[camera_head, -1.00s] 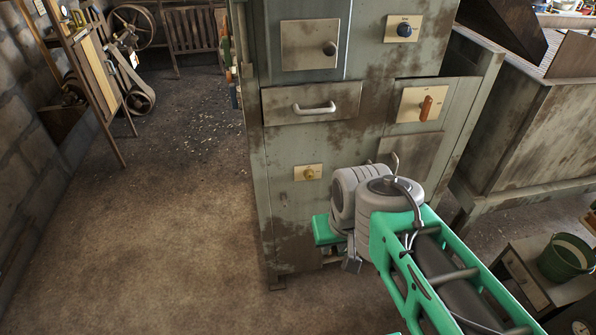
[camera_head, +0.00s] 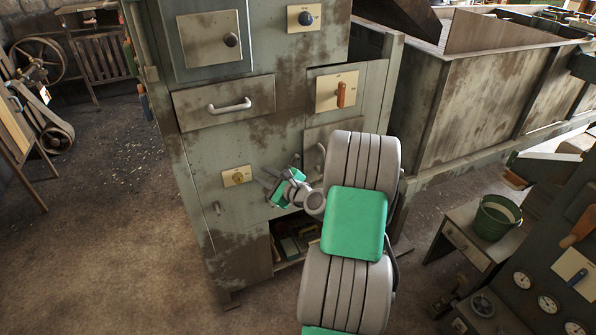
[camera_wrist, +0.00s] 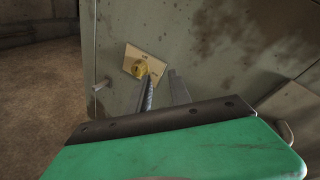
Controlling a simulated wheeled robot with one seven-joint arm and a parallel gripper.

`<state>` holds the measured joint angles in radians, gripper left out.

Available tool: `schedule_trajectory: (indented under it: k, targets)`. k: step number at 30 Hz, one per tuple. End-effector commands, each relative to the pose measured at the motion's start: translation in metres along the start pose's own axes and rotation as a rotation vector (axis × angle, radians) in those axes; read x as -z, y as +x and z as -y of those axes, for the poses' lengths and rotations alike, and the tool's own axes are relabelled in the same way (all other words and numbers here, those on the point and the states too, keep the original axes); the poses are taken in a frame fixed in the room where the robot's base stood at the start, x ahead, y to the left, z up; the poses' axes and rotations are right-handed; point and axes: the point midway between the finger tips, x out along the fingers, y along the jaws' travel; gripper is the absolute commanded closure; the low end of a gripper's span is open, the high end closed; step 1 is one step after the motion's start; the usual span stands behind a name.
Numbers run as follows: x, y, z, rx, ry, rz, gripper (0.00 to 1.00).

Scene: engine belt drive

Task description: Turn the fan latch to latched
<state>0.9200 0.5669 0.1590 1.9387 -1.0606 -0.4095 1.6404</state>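A small brass-yellow turning knob (camera_head: 238,178) sits on a cream plate low on the front of the grey-green cabinet (camera_head: 210,150). It looks like the fan latch, but its label is too small to read. The knob also shows in the wrist view (camera_wrist: 140,69), just beyond my fingertips. My gripper (camera_head: 266,178) is to the right of the plate in the head view, fingers pointing toward it. In the wrist view my gripper (camera_wrist: 163,88) shows two fingers apart with nothing between them. The left finger overlaps the plate's lower edge in the picture; contact cannot be told.
Above are a drawer with a pale handle (camera_head: 230,106), an orange lever (camera_head: 341,94) on a plate and a dark blue knob (camera_head: 305,18). An open lower bay (camera_head: 294,240) holds small items. A green bucket (camera_head: 495,217) stands right.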

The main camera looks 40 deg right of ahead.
Motion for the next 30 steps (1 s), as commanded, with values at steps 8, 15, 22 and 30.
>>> schedule_trajectory:
  k: [8, 15, 22, 30]
  targets:
    - [0.108, -0.051, 0.081, 0.379, 0.609, 0.114, 0.75]
    - [0.107, -0.014, 0.097, 0.379, 0.612, 0.117, 0.75]
    - [0.107, 0.015, 0.108, 0.380, 0.612, 0.116, 0.75]
    - [0.108, 0.018, 0.109, 0.380, 0.613, 0.114, 0.75]
